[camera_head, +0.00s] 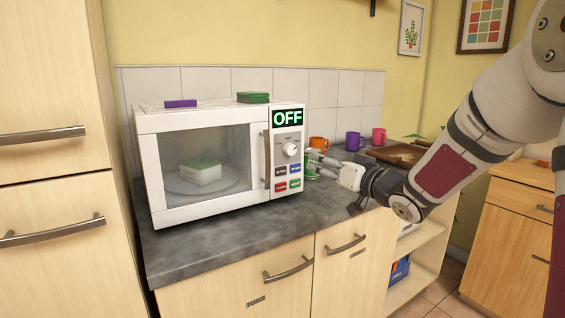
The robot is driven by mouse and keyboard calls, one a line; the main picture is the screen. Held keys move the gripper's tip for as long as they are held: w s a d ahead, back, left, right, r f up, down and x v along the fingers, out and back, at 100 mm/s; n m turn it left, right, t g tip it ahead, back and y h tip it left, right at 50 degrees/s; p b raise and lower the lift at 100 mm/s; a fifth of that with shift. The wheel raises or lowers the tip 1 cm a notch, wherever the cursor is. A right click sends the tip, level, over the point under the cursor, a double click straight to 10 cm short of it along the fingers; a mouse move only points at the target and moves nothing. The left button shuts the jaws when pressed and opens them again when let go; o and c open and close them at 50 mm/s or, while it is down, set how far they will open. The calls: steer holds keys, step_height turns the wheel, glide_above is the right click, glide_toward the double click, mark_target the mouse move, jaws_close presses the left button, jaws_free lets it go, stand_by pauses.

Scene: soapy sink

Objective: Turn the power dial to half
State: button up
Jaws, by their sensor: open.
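A white microwave (160,207) stands on the dark counter with its door closed. Its display (287,118) reads OFF in green. The round white power dial (291,150) sits on the right-hand panel below the display; its pointer setting is too small to read. Coloured buttons (288,178) are below the dial. My gripper (314,162) reaches in from the right, a little to the right of the panel and slightly lower than the dial. Its fingers are open and appear apart from the dial. A green and white block (201,172) shows inside through the door glass.
A purple sponge (180,103) and a green block (253,97) lie on top of the microwave. Orange (319,144), purple (355,141) and pink (379,136) mugs stand behind my gripper. A green object (311,172) is partly hidden beside it. The counter front (215,238) is clear.

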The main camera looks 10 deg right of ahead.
mark_target(292, 150)
steer(key=b+x, duration=0.2)
steer(key=x, duration=1.2)
steer(key=shift+s+a+r, duration=0.1)
steer(key=shift+r, duration=0.05)
steer(key=shift+c, duration=0.3)
steer(key=c, duration=1.1)
